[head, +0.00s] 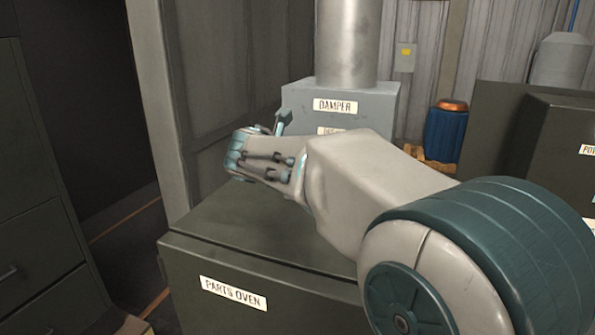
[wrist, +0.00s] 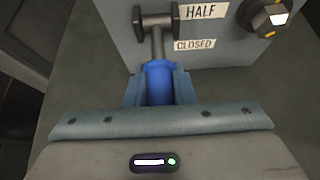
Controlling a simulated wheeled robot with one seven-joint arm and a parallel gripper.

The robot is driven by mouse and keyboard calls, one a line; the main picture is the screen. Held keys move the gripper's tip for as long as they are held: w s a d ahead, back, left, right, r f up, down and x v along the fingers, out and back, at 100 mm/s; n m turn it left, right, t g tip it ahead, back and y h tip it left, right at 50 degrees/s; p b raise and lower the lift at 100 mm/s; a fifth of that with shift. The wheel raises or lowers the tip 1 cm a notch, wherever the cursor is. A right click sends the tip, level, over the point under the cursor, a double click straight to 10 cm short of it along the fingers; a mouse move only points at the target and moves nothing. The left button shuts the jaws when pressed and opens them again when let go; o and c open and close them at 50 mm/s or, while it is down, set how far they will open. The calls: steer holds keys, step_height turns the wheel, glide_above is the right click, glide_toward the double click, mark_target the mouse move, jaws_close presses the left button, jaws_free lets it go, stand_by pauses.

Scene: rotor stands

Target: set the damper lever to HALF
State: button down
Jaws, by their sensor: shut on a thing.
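The damper lever has a grey shaft (wrist: 157,42) and a blue grip (wrist: 158,80), seen in the wrist view. My gripper (wrist: 158,92) is shut on the blue grip, one finger on each side. The shaft runs from a dark crosspiece (wrist: 153,20) left of the HALF label (wrist: 200,10) down past the left end of the CLOSED label (wrist: 194,45). Which setting it points to I cannot tell for sure. In the head view my gripper (head: 282,123) is at the left front of the grey damper box (head: 370,103); my arm hides the lever there.
A knob (wrist: 266,17) is on the box face right of the labels. A blue bin (head: 445,133) stands further back right. Dark cabinets (head: 35,190) are at the left.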

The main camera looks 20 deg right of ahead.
steer(key=c, duration=1.2)
jaws_free()
steer(key=shift+c, duration=0.2)
steer(key=b+v, duration=0.2)
steer(key=v, duration=1.2)
steer(key=shift+b, duration=0.35)
